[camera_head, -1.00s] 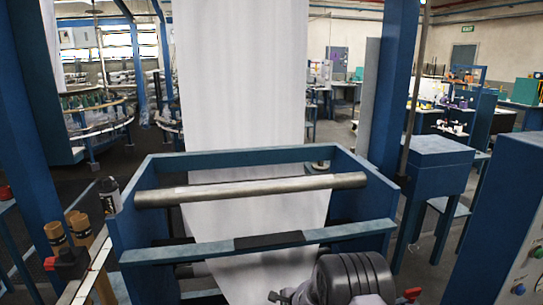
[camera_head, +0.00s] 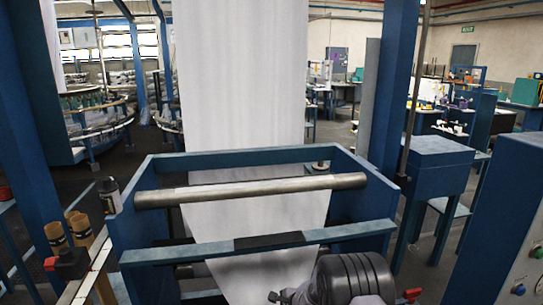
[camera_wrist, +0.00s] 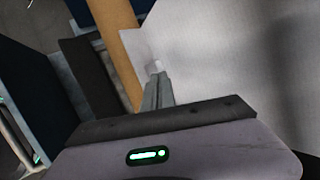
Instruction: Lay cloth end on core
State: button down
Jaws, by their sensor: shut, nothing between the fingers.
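The white cloth (camera_head: 240,80) hangs from above, passes behind a metal roller (camera_head: 250,190) in the blue frame and runs down below the front bar. Its lower end is out of sight in the head view. In the wrist view the cloth (camera_wrist: 240,50) fills the right side. A brown tube (camera_wrist: 117,45), which looks like the core, runs slantwise left of the cloth. My gripper (camera_wrist: 157,80) is shut and empty, its tips by the cloth's left edge and close to the tube. I cannot tell whether they touch. In the head view my arm partly hides the lower cloth.
The blue frame's front bar (camera_head: 180,255) crosses above my wrist, with side walls left and right. Brown tubes (camera_head: 57,236) stand at the left beside a blue post. A blue control cabinet (camera_head: 500,235) stands close on the right.

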notch_tip(320, 180, up, 6)
jog(key=p, duration=0.3)
jog(key=shift+p, duration=0.35)
jog(key=shift+r, duration=0.1)
dwell(0.5)
